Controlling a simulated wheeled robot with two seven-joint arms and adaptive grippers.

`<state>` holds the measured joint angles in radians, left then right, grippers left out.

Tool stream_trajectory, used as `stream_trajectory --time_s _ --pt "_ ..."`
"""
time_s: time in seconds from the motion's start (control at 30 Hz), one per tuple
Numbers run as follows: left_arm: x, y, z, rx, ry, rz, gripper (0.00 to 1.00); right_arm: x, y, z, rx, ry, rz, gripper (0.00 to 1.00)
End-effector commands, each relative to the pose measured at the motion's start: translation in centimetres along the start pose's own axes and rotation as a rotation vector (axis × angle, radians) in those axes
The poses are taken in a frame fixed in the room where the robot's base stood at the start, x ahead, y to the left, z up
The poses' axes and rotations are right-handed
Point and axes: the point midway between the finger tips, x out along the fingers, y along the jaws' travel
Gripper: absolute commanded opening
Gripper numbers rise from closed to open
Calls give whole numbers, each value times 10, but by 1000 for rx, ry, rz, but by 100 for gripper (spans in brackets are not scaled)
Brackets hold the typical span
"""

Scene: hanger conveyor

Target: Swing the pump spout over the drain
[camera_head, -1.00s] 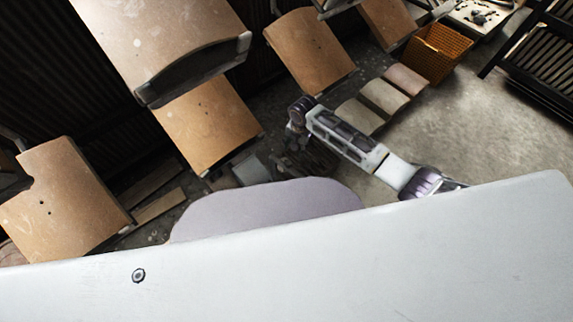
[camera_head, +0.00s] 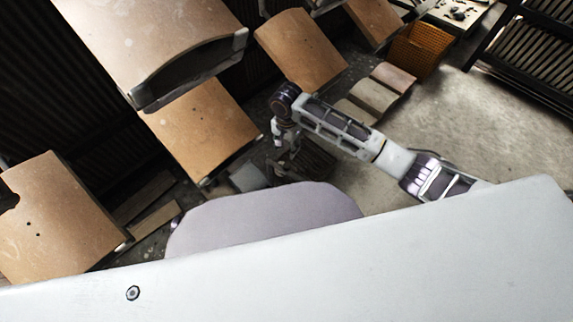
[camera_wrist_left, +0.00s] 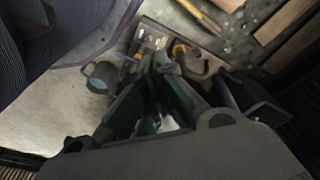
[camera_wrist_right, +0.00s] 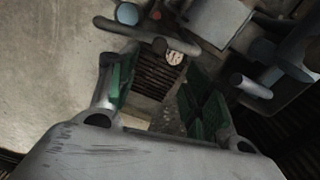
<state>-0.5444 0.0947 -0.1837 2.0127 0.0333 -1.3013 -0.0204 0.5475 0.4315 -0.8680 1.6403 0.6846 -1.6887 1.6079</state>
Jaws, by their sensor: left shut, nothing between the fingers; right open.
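In the right wrist view, a grey bent pipe (camera_wrist_right: 145,36) with a blue round end lies just beyond my open right gripper (camera_wrist_right: 158,72); it looks like the pump spout. A small round dial (camera_wrist_right: 174,55) sits beside it. A dark slatted grate (camera_wrist_right: 157,76), likely the drain, shows below the pipe, between the green-padded fingers. I cannot tell whether a finger touches the pipe. In the head view my right gripper (camera_head: 284,160) hangs small and dark near the grate (camera_head: 312,163). My left gripper (camera_wrist_left: 164,68) is shut and empty in the left wrist view.
A grey cup (camera_wrist_left: 99,77) stands beside my left gripper. Wooden panels (camera_head: 200,130) hang at the left of the head view, and an orange basket (camera_head: 418,50) stands at the back. Open concrete floor (camera_head: 475,125) lies to the right.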

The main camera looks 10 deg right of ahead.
Motion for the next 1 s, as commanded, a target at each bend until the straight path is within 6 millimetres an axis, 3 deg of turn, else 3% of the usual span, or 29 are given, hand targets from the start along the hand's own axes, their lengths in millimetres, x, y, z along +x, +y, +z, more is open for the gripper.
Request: stream_trajectory --time_s 0.37,1.0 --pt "-7 1 -7 1 24 5 0 38 1 0 0 0 3 49" --pt "-44 11 -20 7 99 27 0 116 0 0 -1 1 1 49"
